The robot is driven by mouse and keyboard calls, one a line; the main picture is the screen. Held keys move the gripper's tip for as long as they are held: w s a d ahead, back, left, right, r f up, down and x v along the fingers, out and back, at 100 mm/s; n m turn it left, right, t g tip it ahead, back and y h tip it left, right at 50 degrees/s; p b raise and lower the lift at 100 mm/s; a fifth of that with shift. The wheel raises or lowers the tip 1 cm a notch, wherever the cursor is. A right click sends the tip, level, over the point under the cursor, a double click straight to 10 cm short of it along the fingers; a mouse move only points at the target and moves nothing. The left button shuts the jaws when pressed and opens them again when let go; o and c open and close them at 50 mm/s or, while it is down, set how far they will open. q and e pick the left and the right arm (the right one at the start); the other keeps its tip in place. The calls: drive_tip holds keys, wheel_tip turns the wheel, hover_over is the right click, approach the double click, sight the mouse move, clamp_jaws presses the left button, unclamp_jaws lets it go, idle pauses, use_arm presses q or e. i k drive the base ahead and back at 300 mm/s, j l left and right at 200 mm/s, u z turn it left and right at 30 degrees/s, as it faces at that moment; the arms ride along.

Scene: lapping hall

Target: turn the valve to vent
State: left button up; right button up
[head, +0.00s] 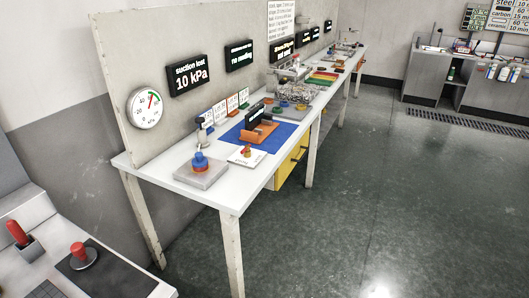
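No valve can be told for certain at this size. A small upright fitting (204,131) stands by the back panel at the near end of the white bench and might be it; its handle position cannot be made out. A blue-topped piece with red and yellow below (200,166) stands on a grey plate (208,180) at the bench's near end. A round white gauge (145,108) hangs on the panel. A black display (190,75) beside it reads "suction lost 10 kPa". Neither of my grippers is in view.
The white bench (170,174) runs away to the back. It carries a blue mat (284,130) with an orange fixture (261,132), and a white card (240,161). A yellow drawer (291,165) hangs below. Red-handled items stand on a surface at lower left. The floor at right is clear.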

sight(247, 148)
drive_tip(key=i, duration=0.3)
drive_tip(key=u, duration=0.35)
drive_tip(key=i+l+u, duration=0.2)
drive_tip(key=u, duration=0.15)
drive_tip(key=i+l+u, duration=0.15)
drive_tip(key=l+u, duration=0.55)
drive_tip(key=l, duration=0.15)
drive_tip(key=i+l+u, duration=0.1)
drive_tip(key=l+u, duration=0.3)
